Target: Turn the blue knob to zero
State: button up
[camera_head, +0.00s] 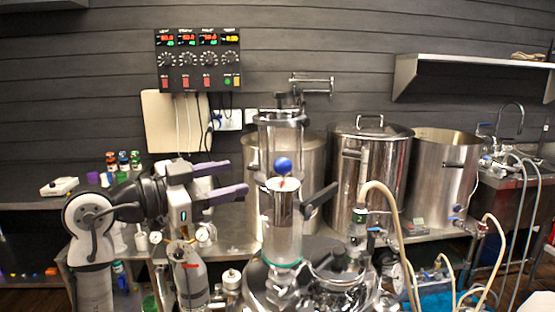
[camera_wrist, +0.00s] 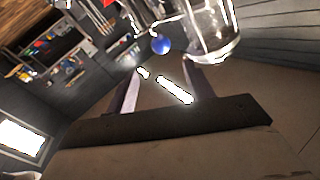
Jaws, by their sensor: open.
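The blue knob (camera_head: 282,165) is a round ball at the front of an upright column, between its clear glass upper part (camera_head: 280,135) and its steel lower part (camera_head: 283,230). My gripper (camera_head: 238,177) is left of the knob, its two purple fingers spread and pointing right toward it. A gap shows between fingertips and knob in the head view. In the wrist view the blue knob (camera_wrist: 161,45) appears beyond the open fingers (camera_wrist: 163,73), roughly centred between them, beside the glass cylinder (camera_wrist: 213,28). Nothing is between the fingers. I cannot read any scale for the knob.
A black-handled lever (camera_head: 320,200) sticks out right of the column. Steel pots (camera_head: 368,175) stand behind on a bench. Hoses (camera_head: 400,235) and fittings crowd the right. A control panel (camera_head: 198,60) hangs on the wall. A grey bottle-shaped vessel (camera_head: 188,275) stands below my gripper.

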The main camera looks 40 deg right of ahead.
aim_at(276, 166)
jog(key=d+p, duration=0.1)
jog(key=d, duration=0.3)
jog(key=d+p, duration=0.2)
jog(key=d, duration=0.2)
jog(key=d+p, duration=0.1)
jog(key=d, duration=0.3)
jog(key=shift+s+r, duration=0.1)
jog(key=shift+s, duration=0.25)
jog(key=shift+d, duration=0.4)
jog(key=c, duration=1)
